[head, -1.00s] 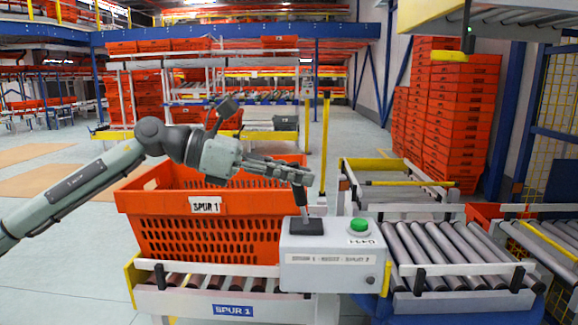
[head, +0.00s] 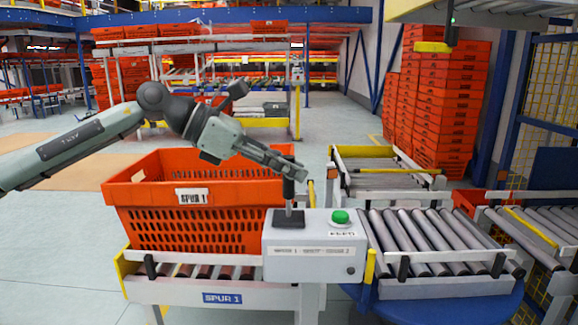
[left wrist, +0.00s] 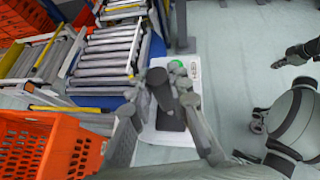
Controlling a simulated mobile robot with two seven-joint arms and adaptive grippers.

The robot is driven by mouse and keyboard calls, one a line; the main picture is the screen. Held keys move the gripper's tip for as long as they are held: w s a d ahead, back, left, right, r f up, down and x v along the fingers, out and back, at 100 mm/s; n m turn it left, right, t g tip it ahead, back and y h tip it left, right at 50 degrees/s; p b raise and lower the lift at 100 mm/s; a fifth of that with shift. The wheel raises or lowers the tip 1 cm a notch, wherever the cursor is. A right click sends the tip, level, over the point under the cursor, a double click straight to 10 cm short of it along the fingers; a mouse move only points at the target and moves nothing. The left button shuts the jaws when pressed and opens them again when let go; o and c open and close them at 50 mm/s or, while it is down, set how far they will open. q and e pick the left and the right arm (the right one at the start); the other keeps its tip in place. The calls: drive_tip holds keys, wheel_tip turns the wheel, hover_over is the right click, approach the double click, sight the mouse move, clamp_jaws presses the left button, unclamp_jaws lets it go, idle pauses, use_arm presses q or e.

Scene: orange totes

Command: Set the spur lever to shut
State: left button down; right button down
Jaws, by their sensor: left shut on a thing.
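The spur lever (head: 289,190) has a dark handle and stands roughly upright from a black plate on a grey control box (head: 315,246). A green button (head: 340,217) is right of it on the same box. My left gripper (head: 296,171) is shut on the lever's upper handle, its fingers slanting down from the left. In the left wrist view, the dark lever (left wrist: 161,92) shows between the fingers; its lower part is partly hidden. What appears to be my right gripper (left wrist: 285,55) shows small at the right edge of that view, its jaws unclear.
An orange tote (head: 205,228) marked SPUR 1 sits on rollers left of the box, beneath my left arm. A roller conveyor (head: 432,242) runs right of the box. Stacked orange totes (head: 440,105) stand behind right. Bare floor lies at left.

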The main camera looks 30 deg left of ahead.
use_arm(q)
drive_tip(key=c, duration=1.4)
unclamp_jaws()
drive_tip(key=v, duration=1.2)
drive_tip(key=shift+a, duration=0.1)
